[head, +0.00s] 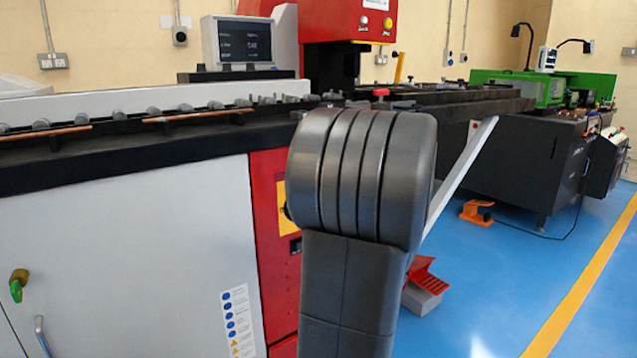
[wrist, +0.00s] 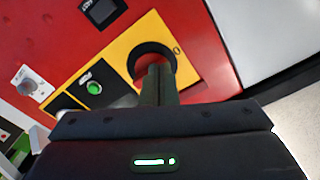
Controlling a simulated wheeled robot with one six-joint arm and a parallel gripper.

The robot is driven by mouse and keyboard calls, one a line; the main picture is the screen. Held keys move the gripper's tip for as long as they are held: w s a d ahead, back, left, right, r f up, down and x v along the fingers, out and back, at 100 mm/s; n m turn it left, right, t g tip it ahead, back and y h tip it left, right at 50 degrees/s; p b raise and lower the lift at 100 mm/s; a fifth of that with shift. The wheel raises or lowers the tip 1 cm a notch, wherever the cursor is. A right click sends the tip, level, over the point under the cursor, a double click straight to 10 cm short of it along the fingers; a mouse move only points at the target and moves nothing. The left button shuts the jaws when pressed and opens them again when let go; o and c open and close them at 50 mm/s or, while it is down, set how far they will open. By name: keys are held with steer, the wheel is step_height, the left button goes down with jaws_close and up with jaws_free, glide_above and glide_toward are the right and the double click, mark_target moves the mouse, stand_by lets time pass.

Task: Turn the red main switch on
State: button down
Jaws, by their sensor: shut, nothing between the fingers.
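In the wrist view, the main switch's yellow plate (wrist: 119,50) is on the red machine panel. It carries a round black surround (wrist: 146,48). My gripper (wrist: 158,70) is shut and empty, with its fingertips overlapping the middle of that surround. The fingers hide most of the switch's handle, so I cannot tell which way it points or whether they touch it. A small mark shows on the plate right of the surround. In the head view, a sliver of the yellow plate (head: 281,194) shows left of my arm, which hides my gripper.
In the wrist view, a lit green button (wrist: 94,88), a grey knob (wrist: 28,87) and a small dark display (wrist: 103,11) are nearby. In the head view, the machine bed (head: 130,130) extends left. An orange pedal (head: 476,212) stands on the open blue floor at right.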

steer(key=shift+r, duration=0.1)
step_height(320, 180, up, 7)
steer(key=d+m+p, duration=0.2)
steer(key=m+p, duration=1)
steer(key=m, duration=1.8)
steer(key=x, duration=0.7)
